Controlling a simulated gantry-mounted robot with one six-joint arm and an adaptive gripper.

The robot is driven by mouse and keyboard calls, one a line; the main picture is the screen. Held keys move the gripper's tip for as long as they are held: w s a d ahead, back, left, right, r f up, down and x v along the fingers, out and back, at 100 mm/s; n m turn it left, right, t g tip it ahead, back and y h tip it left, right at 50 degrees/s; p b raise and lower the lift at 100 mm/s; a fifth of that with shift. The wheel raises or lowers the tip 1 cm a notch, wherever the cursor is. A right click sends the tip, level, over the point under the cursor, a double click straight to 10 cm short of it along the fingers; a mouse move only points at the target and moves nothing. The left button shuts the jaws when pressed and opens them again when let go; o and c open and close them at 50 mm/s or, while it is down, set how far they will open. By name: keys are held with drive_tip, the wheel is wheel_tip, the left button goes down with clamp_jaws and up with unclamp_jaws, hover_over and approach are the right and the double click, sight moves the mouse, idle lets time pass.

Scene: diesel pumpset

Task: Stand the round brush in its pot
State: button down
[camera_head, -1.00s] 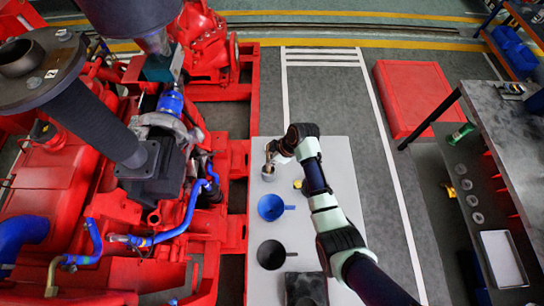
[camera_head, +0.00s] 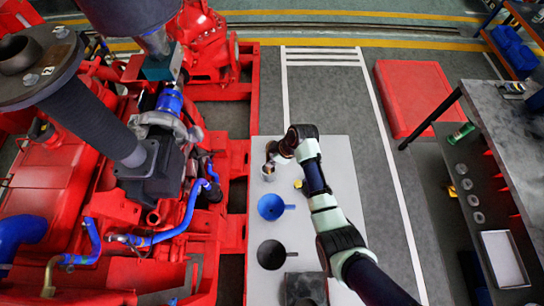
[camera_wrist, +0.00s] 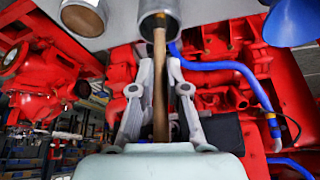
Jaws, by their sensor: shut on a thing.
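The round brush shows as a long wooden handle (camera_wrist: 160,85) in the wrist view. My gripper (camera_wrist: 160,68) is shut on this handle, with one finger on each side. The far end of the handle meets the mouth of a silver metal pot (camera_wrist: 159,12). It looks to be at or inside the rim, but I cannot tell how deep. The bristles are not visible. In the head view my gripper (camera_head: 272,152) is over the far left part of the white table, close to the small grey pot (camera_head: 267,170).
A blue funnel (camera_head: 271,207) and a black funnel (camera_head: 271,254) lie on the white table (camera_head: 344,165). A small yellow item (camera_head: 299,184) is beside my arm. A dark block (camera_head: 305,290) is at the near edge. The red engine (camera_head: 60,180) stands on the left.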

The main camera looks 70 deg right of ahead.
idle(0.4)
drive_tip(key=c, duration=0.7)
unclamp_jaws()
wheel_tip(320, 180, up, 7)
drive_tip(key=p, duration=0.6)
drive_tip(key=shift+p, duration=0.4)
